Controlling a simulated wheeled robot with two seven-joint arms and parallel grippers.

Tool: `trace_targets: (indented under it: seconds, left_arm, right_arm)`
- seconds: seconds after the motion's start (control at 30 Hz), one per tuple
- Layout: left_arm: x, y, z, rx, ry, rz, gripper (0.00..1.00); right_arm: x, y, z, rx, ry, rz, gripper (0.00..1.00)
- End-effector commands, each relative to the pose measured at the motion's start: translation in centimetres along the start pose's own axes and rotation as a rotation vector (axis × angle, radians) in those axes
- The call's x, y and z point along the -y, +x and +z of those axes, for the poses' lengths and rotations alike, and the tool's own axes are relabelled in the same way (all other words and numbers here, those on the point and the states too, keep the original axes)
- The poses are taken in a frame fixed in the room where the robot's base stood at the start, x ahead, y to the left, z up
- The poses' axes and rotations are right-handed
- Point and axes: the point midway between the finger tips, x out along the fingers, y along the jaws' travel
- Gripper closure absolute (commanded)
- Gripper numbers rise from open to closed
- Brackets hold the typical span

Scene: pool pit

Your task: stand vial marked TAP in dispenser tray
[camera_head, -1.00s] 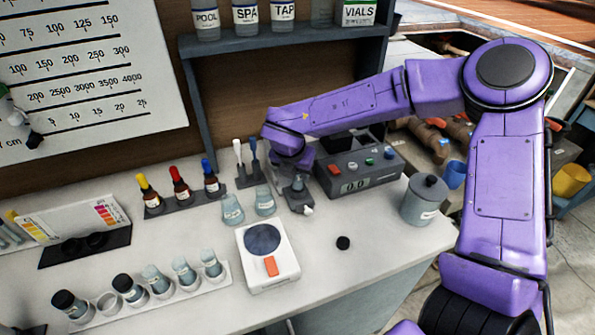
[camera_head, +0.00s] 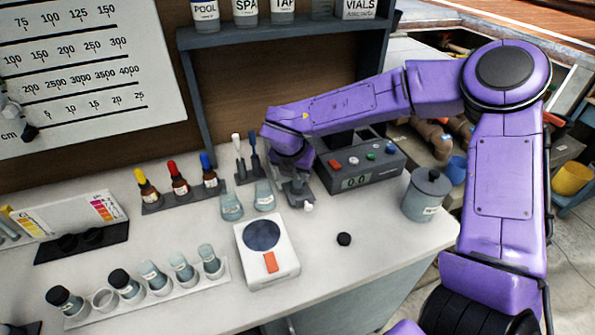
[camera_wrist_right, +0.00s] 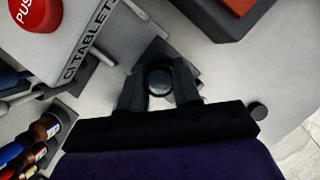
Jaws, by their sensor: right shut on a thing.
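My right gripper (camera_head: 298,192) is low over the bench beside the meter. In the right wrist view its two dark fingers (camera_wrist_right: 159,88) are shut around a round, grey-topped vial (camera_wrist_right: 160,82). Its label is not readable, so I cannot tell whether it says TAP. A flat grey tray-like piece (camera_wrist_right: 153,52) shows under and around the vial, in front of the tablet dispenser (camera_wrist_right: 72,28) with its red PUSH button. Whether the vial touches the tray is unclear. In the head view my arm hides most of the dispenser. My left gripper is not seen.
The grey meter (camera_head: 370,172) and a lidded pot (camera_head: 427,195) stand right of my gripper. Two open vials (camera_head: 232,207) stand to its left. A white device (camera_head: 283,268), a loose black cap (camera_head: 344,239), a vial rack (camera_head: 218,283) and dropper bottles (camera_head: 179,181) are nearby.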

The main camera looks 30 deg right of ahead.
Motion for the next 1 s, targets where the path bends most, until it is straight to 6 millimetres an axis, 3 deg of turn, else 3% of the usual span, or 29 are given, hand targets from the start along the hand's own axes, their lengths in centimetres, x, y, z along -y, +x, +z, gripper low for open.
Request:
trace_targets:
  seconds: [0.9,0.93,1.0]
  left_arm:
    - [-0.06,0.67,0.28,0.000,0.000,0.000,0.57]
    - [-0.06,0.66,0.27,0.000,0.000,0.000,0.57]
    - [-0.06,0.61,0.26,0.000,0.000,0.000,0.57]
  right_arm:
    - [-0.01,0.75,-0.32,0.000,0.000,0.001,0.97]
    - [-0.02,0.74,-0.31,0.000,0.000,0.001,0.64]
    - [-0.02,0.69,-0.29,0.000,0.000,0.001,0.42]
